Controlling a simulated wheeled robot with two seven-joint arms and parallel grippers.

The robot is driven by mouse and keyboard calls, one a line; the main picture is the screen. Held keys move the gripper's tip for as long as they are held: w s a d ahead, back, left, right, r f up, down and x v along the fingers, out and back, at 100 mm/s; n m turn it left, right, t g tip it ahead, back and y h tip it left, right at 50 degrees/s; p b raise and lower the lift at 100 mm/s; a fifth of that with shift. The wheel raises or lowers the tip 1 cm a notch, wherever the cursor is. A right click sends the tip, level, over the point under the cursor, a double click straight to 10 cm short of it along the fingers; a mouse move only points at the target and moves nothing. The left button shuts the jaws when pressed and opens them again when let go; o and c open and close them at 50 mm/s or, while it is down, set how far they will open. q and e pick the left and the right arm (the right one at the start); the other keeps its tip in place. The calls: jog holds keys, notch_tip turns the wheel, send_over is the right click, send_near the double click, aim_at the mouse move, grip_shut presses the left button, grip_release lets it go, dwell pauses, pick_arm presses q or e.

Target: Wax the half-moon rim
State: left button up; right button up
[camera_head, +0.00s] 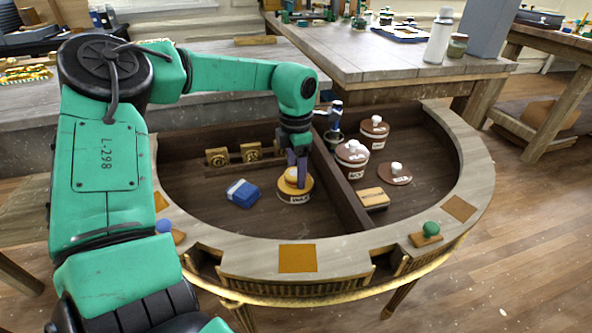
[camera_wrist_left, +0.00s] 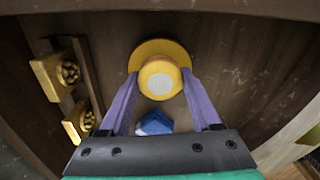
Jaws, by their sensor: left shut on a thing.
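The half-moon console (camera_head: 473,160) has a pale wooden rim with orange-brown square patches and a gilt lower edge. A dark divider splits its sunken inside. An orange-yellow round pot or lid (camera_head: 295,197) with a pale-topped knob stands in the left compartment, a small white label on its front. My left gripper (camera_head: 298,181) reaches down onto it, its purple fingers shut on the knob. In the left wrist view the round piece (camera_wrist_left: 160,48) sits between the fingertips (camera_wrist_left: 160,76). A blue block with a white band (camera_head: 243,193) lies just left of it. My right gripper is not in view.
Right of the divider (camera_head: 341,187) are brown lidded pots (camera_head: 352,155), a flat brown lid (camera_head: 395,174) and a tan block (camera_head: 372,198). Gilt ornaments (camera_head: 251,151) stand along the back left. A green-knobbed block (camera_head: 427,235) sits on the front-right rim.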

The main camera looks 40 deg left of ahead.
pick_arm(q)
notch_tip(320, 180, up, 7)
jog(key=p, duration=0.5)
dwell(1.3)
